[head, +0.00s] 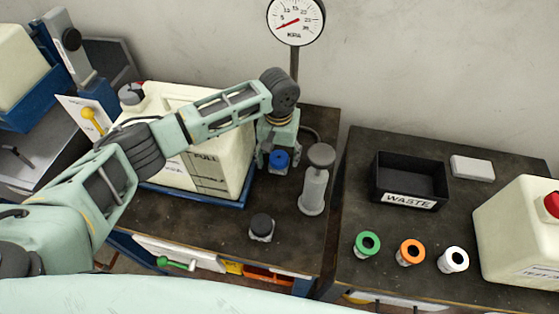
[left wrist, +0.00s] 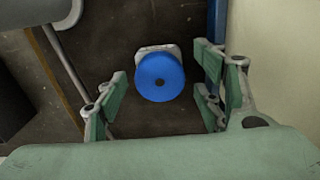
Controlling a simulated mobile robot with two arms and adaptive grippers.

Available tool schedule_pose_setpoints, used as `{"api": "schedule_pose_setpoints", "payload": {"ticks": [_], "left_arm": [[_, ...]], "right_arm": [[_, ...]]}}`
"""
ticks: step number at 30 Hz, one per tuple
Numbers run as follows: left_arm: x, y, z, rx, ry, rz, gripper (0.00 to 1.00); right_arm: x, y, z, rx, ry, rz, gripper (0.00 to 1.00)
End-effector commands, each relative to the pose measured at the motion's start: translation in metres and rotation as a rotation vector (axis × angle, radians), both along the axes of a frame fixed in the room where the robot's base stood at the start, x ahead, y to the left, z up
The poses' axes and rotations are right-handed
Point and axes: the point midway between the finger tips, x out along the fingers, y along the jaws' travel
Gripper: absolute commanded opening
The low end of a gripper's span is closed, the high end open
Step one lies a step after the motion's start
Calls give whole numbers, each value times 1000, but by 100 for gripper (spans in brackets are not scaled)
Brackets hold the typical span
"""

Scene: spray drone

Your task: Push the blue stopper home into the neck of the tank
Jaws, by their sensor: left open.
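The blue stopper (head: 278,160) stands on the dark bench, right of a large cream tank (head: 225,145) marked FULL. In the left wrist view the blue stopper (left wrist: 160,77) is a round disc with a small centre mark, over a pale base. My left gripper (head: 277,150) points down just above and around it. The left gripper in the wrist view (left wrist: 158,100) is open, with fingers to either side of the stopper and gaps between. My right gripper is out of view.
A grey-white pump-like cylinder (head: 315,180) stands close right of the gripper. A dark-capped jar (head: 261,228) is in front. On the right bench are a WASTE bin (head: 408,200), green, orange and white rings, and a red-capped tank (head: 520,235). A gauge (head: 295,20) rises behind.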

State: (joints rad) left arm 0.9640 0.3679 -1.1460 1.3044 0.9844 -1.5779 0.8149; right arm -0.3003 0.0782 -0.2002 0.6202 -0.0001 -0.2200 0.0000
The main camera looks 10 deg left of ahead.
Motion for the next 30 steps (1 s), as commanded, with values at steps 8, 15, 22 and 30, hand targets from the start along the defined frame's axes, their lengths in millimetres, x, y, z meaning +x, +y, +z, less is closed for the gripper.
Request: {"api": "schedule_pose_setpoints", "payload": {"ticks": [8,15,22,30], "left_arm": [[0,0,1,-1,0,0,62],[0,0,0,-1,0,0,61],[0,0,0,-1,0,0,41],[0,1,0,1,0,1,17]], "right_arm": [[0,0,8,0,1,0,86],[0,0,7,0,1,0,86],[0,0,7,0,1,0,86],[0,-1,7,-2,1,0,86]]}}
